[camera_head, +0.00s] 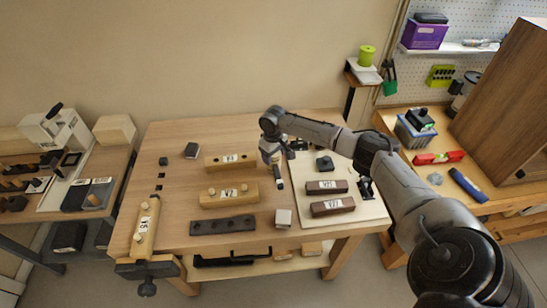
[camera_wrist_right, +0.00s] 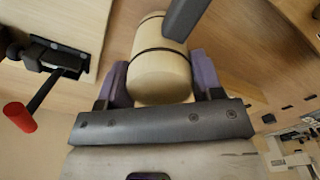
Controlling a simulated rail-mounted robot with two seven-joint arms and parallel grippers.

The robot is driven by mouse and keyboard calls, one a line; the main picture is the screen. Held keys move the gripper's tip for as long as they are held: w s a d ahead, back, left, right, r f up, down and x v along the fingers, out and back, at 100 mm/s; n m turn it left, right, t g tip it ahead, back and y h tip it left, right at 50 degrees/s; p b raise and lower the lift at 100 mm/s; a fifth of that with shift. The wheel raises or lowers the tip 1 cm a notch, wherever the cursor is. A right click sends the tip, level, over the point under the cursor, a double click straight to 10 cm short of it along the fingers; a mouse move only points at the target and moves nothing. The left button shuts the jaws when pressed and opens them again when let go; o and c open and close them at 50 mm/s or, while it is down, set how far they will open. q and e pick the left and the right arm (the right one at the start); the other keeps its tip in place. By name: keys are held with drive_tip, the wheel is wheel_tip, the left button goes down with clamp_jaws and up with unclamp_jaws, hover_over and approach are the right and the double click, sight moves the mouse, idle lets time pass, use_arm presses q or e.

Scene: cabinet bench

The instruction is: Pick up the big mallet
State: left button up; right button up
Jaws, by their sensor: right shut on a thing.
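My right gripper (camera_head: 271,150) is over the back middle of the workbench (camera_head: 180,140). In the right wrist view its two purple fingers (camera_wrist_right: 160,78) are shut on the sides of the mallet's pale wooden, barrel-shaped head (camera_wrist_right: 160,72), which has dark bands. A dark grey bar, likely the handle (camera_wrist_right: 187,14), crosses the far end of the head. In the head view the mallet is small and partly hidden by my gripper, with a dark piece (camera_head: 281,184) pointing down toward the front. I cannot tell whether it touches the bench. My left gripper is not in view.
Two wooden blocks with knobs (camera_head: 228,194) and a dark bar with holes (camera_head: 222,225) lie left of the mallet. Two dark brown labelled blocks (camera_head: 332,206) lie on a pale board at right. A small pale cube (camera_head: 283,217) is in front.

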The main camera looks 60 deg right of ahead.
wheel_tip(320, 180, up, 3)
drive_tip(key=shift+f, duration=0.1)
drive_tip(key=s+d+r+p, duration=0.2)
drive_tip(key=s+r, duration=0.5)
drive_tip(key=s, duration=0.4)
drive_tip(key=shift+s, duration=0.2)
